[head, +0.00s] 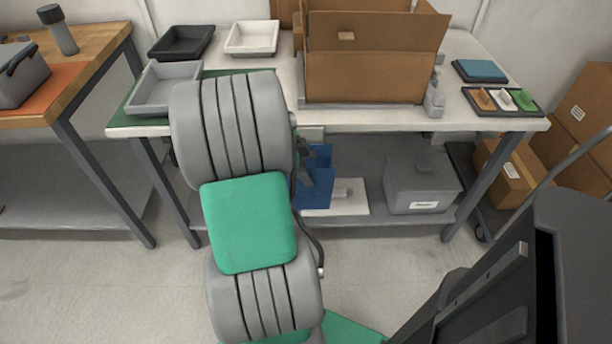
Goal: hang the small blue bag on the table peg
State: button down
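A small blue bag (316,193) shows just right of my arm, below the table's front edge and in front of the lower shelf. My arm hides its left part. Dark parts that look like my gripper (308,172) overlap the bag. The fingertips are too small and covered to tell whether they are open or shut on it. A pale block (312,133) sits at the table's front edge just above the bag; it may be the peg's mount, but no peg is clear there. The grey table (400,121) stands straight ahead.
Open cardboard boxes (368,77) stand on the table, with trays (252,38) at left and a dark tray of small tools (502,101) at right. A grey box (421,184) and a white plate (350,205) with a pale knob are below. A wooden bench (85,45) stands left.

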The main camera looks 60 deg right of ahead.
jog(key=c, duration=2.1)
grip_release()
jog(key=o, duration=0.5)
jog(key=shift+o, duration=0.2)
jog(key=shift+r, duration=0.1)
jog(key=shift+r+p, duration=2.2)
jog(key=shift+r, duration=0.75)
jog(key=s+a+r, duration=0.2)
jog(key=s+a, duration=0.2)
jog(key=a, duration=0.5)
jog(key=shift+s, duration=0.3)
jog(key=shift+w, duration=0.1)
